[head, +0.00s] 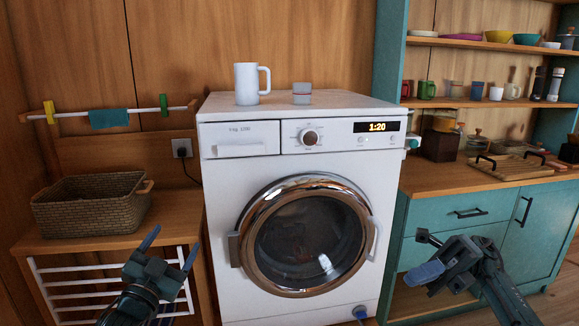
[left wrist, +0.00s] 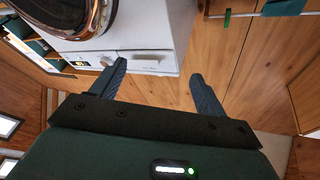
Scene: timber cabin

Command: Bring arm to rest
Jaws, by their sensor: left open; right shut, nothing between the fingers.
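My left gripper (head: 170,249) is at the lower left in the head view, in front of the white rack and left of the washing machine (head: 215,190). Its two fingers are spread and empty; they also show apart in the left wrist view (left wrist: 155,85). My right gripper (head: 424,256) is at the lower right, in front of the teal cabinet (head: 475,235). It is shut with nothing held. Neither gripper touches anything that I can see.
The washer door (head: 305,235) is closed, and its display reads 1:20. A white mug (head: 246,84) and a small box (head: 301,93) stand on top. A wicker basket (head: 90,205) sits on the left wooden bench. A tray (head: 505,168) lies on the right counter.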

